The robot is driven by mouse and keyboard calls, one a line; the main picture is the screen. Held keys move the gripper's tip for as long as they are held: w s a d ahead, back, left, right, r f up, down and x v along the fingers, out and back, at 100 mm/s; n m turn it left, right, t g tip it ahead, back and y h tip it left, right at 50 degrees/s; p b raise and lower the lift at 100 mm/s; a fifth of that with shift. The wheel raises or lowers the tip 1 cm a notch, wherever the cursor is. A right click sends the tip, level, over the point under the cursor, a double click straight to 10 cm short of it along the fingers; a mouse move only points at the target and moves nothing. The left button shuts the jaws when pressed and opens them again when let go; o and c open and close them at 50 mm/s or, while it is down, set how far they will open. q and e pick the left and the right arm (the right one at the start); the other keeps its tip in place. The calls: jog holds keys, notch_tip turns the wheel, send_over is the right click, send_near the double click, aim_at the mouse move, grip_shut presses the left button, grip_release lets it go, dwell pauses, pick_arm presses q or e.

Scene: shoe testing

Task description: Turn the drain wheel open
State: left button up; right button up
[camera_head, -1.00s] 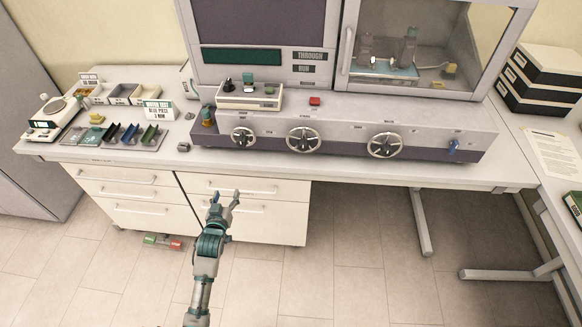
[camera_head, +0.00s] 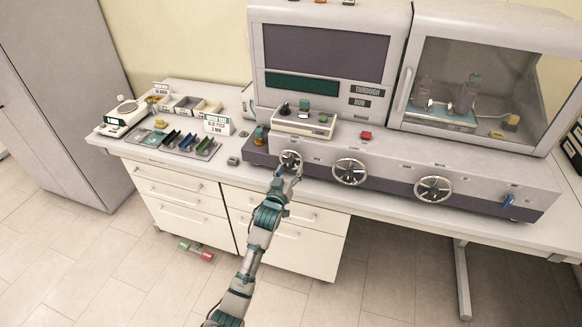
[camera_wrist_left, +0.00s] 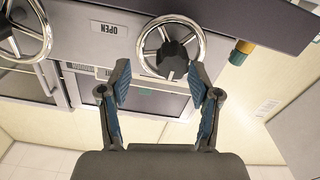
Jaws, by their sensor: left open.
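Three chrome handwheels line the machine's front panel: the left wheel (camera_head: 291,157), the middle wheel (camera_head: 349,171) and the right wheel (camera_head: 433,188). I cannot read which one is labelled drain. My left gripper (camera_head: 286,174) is at the left wheel, its fingers partly covering the wheel's lower part. In the left wrist view, the wheel with a dark hub (camera_wrist_left: 172,54) is just ahead of the open fingers (camera_wrist_left: 160,80), near the lower rim and between the tips. Contact cannot be told. An OPEN label (camera_wrist_left: 104,28) sits beside this wheel. My right gripper is not in view.
An orange and teal knob (camera_head: 261,134) is left of the wheel. A small control box (camera_head: 303,123) stands above it. A blue lever (camera_head: 508,201) is at the panel's right end. Trays (camera_head: 190,143) and a sign (camera_head: 218,124) are on the left benchtop.

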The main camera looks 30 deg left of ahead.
aim_at(288, 166)
pick_arm(q)
jog(key=shift+w+a+r, duration=0.1)
jog(key=shift+w, duration=0.5)
jog(key=shift+w+a+r, duration=0.1)
jog(key=shift+w+a, duration=0.1)
jog(key=shift+w, duration=0.05)
jog(key=shift+w+a+f, duration=0.3)
jog(key=shift+a, duration=0.4)
jog(key=shift+w+a+f, duration=0.3)
jog(key=shift+a, duration=0.35)
jog(key=shift+d, duration=0.1)
jog(key=shift+c, duration=0.3)
jog(key=shift+s+d+r, duration=0.1)
jog(key=shift+d+r, duration=0.15)
jog(key=shift+d, duration=0.3)
jog(key=c, duration=0.7)
jog(key=shift+d+r, duration=0.15)
jog(key=shift+c, duration=1.9)
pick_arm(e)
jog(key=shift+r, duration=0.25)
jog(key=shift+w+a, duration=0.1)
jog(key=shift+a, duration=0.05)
